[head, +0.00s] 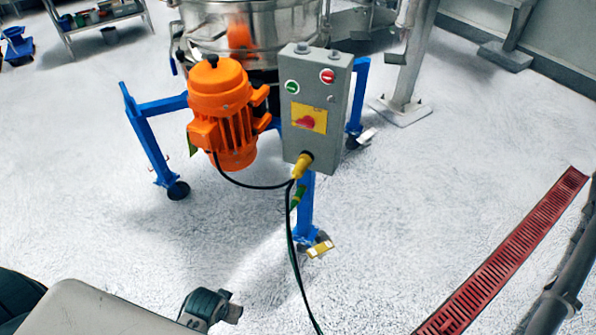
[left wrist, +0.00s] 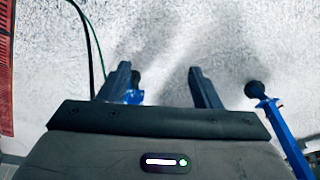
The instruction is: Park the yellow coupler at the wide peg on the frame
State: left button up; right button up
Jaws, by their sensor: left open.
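The yellow coupler (head: 302,166) sits at the bottom of the grey control box (head: 316,105), with a black cable running from it. The cable hangs past the front blue leg to the floor. The blue frame (head: 152,145) stands under the sifter; I cannot make out the wide peg on it. My left gripper (head: 212,307) is low at the bottom of the head view, well apart from the coupler. In the left wrist view its two fingers (left wrist: 160,86) are spread and empty over the floor. My right gripper is not in view.
An orange motor (head: 222,115) hangs left of the box, below the steel sifter drum (head: 255,25). A black cable (left wrist: 88,40) and a green one pass near the gripper. A red floor grate (head: 510,250) lies at right. The floor in front is clear.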

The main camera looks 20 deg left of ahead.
pick_arm(q)
jog(key=w+d+r+t+h+b, duration=0.1)
jog(key=w+d+r+t+b, duration=0.15)
jog(key=r, duration=0.45)
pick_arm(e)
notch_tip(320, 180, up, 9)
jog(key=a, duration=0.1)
pick_arm(q)
jog(key=n+t+h, duration=0.2)
jog(key=n+t, duration=1)
jog(key=n, duration=0.4)
send_near(294, 180)
jog(key=w, duration=0.4)
jog(key=w+d, duration=0.1)
jog(key=w, duration=0.1)
jog(key=shift+f, duration=0.2)
jog(key=shift+w+a+r+n, duration=0.15)
jog(key=shift+w+n, duration=0.1)
jog(key=shift+n, duration=0.35)
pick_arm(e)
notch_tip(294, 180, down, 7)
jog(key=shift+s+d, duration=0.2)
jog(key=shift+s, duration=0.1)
pick_arm(q)
jog(key=shift+w, duration=0.1)
